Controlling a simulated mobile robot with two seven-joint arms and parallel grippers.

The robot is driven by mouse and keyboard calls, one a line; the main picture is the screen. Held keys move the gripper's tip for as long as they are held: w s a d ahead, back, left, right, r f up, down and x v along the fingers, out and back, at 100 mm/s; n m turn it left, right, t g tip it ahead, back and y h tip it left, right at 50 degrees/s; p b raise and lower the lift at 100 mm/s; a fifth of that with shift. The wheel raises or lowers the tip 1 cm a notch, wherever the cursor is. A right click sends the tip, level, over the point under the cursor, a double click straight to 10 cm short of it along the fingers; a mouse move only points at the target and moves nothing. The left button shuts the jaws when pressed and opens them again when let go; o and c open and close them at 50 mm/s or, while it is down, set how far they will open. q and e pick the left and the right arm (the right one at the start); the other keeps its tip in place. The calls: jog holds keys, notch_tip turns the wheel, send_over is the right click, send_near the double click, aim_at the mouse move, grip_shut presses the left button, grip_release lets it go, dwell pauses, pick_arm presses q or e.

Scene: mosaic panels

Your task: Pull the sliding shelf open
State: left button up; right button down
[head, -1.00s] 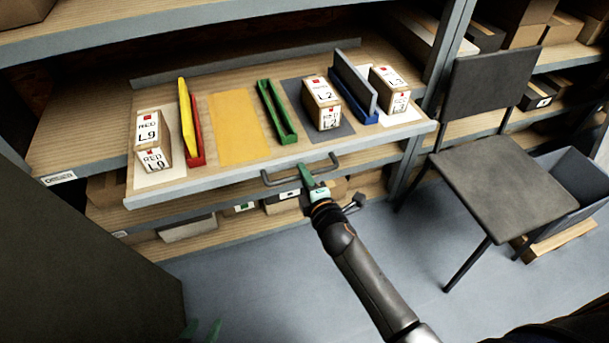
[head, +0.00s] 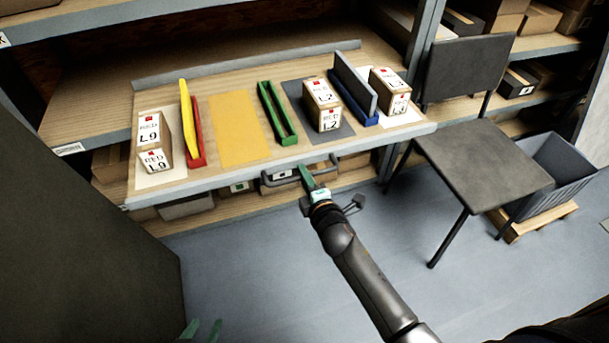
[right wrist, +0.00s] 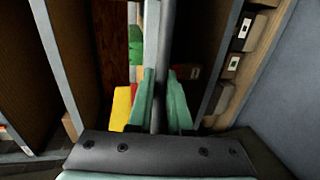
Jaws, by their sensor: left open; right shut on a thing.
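The sliding shelf (head: 236,181) is a wooden board with a grey front edge, pulled partly out of the rack. A dark bar handle (head: 284,181) is fixed to its front edge. My right gripper (head: 308,180) is shut on this handle. In the right wrist view the handle bar (right wrist: 163,50) runs between the green fingers of my right gripper (right wrist: 163,98). My left gripper (head: 203,331) shows only its green fingertips at the bottom edge, open, empty and away from the shelf.
On the shelf stand a box marked L9 (head: 150,140), a box marked L2 (head: 322,104), another box (head: 390,91) and coloured dividers. A chair (head: 484,165) and a grey bin (head: 553,178) stand to the right. A dark panel (head: 80,240) is at left. The floor in front is clear.

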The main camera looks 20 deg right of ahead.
dwell(0.3)
jog(key=c, duration=0.8)
grip_release()
jog(key=shift+c, duration=0.2)
pick_arm(q)
jog(key=shift+r, duration=0.1)
pick_arm(e)
jog(key=shift+s, duration=0.1)
